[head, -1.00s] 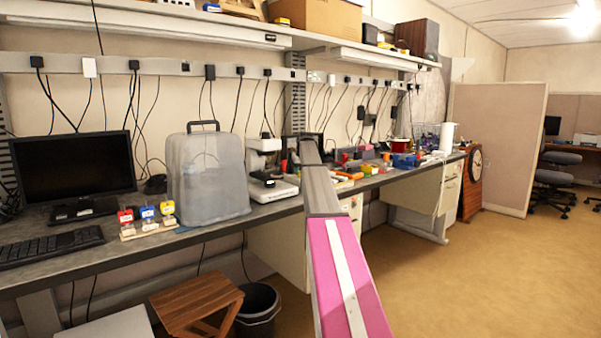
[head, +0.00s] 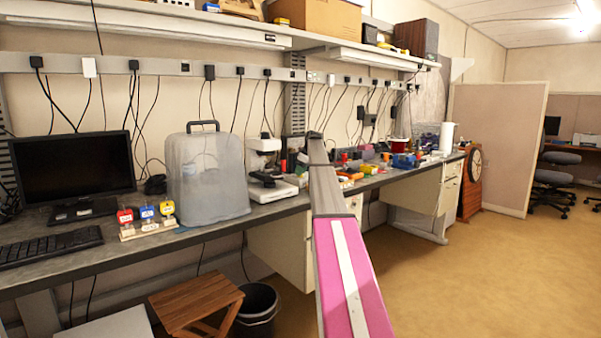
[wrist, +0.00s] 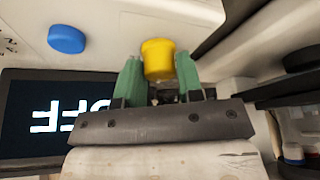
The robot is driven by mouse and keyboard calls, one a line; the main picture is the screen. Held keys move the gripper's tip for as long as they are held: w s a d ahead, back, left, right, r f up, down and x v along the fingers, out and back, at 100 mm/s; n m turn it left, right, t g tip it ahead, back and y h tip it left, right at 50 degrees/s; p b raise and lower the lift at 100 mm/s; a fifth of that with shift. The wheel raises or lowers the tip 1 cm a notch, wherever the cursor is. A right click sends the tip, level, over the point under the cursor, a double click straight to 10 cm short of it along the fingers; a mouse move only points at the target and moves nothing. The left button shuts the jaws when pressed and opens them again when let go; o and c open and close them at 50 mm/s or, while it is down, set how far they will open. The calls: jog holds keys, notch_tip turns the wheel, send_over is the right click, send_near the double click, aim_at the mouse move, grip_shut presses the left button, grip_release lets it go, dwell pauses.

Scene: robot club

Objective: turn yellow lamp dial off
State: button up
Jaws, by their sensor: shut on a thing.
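The yellow dial (wrist: 158,60) stands on a white housing (wrist: 140,25) in the wrist view. My gripper (wrist: 159,78) has its two green fingers on either side of the dial and is shut on it. A blue knob (wrist: 67,39) sits on the same housing, to the left. A dark display (wrist: 30,90) below it shows bright upside-down letters that look like OFF, partly hidden by my gripper. In the head view my arm hides my gripper and the dial.
In the head view a white microscope-like device (head: 264,160) stands on the long bench (head: 100,262), left of my arm. A stool (head: 195,300) and bin (head: 257,312) stand below.

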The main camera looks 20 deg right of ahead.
jog(key=n, duration=0.2)
jog(key=n+g+y, duration=0.1)
jog(key=n, duration=0.1)
jog(key=shift+w+d+g, duration=0.1)
jog(key=shift+w+g, duration=0.05)
jog(key=shift+g, duration=0.15)
jog(key=shift+n+g, duration=0.5)
jog(key=shift+n, duration=1.3)
jog(key=o, duration=0.9)
jog(key=v, duration=1)
jog(key=shift+r, duration=0.35)
